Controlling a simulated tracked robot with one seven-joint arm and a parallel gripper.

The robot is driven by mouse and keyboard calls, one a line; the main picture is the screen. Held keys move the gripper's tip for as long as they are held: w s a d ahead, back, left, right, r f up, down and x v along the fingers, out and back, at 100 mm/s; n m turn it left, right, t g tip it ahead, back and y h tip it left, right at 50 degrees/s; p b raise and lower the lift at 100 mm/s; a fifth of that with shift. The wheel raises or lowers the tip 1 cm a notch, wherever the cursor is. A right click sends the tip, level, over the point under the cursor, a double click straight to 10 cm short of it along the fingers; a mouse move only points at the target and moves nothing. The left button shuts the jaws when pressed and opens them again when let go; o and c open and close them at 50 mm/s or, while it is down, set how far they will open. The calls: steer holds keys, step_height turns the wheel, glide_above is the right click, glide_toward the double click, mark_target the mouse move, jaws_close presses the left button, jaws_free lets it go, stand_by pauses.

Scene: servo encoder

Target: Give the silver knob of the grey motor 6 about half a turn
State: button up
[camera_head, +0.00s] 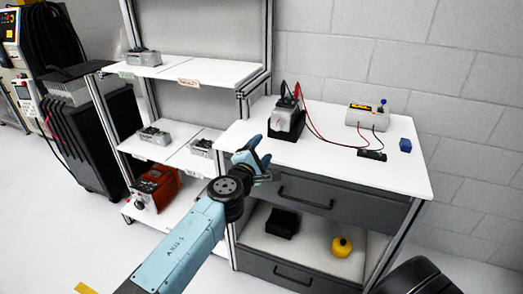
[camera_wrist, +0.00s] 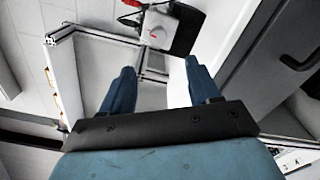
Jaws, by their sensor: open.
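A grey motor (camera_head: 284,121) sits in a black stand (camera_head: 291,136) on the left part of the white worktop. My gripper (camera_head: 257,164) is open and empty at the worktop's left front edge, apart from the motor. In the wrist view its two blue fingers (camera_wrist: 160,68) are spread, with nothing between them.
Shelves at left hold grey motors (camera_head: 153,135) and a red unit (camera_head: 157,187). A yellow item (camera_head: 342,246) lies below the worktop.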

steer(key=s+d+f+n+g+h, duration=0.1)
steer(key=s+d+f+g+h, duration=0.3)
steer(key=d+f, duration=0.4)
steer(key=s+d+f+n+g+h, duration=0.1)
steer(key=s+d+f+g+h, duration=0.15)
steer(key=d+f+g, duration=0.5)
steer(key=n+t+y, duration=0.7)
steer(key=n+t, duration=0.4)
steer(key=t, duration=0.1)
glide_toward(276, 128)
steer(key=shift+g+h, duration=0.25)
steer(key=x, duration=0.9)
steer(key=shift+w+a+r, duration=0.1)
steer(key=shift+a+r, duration=0.05)
steer(key=shift+c, duration=0.2)
steer(key=c, duration=1)
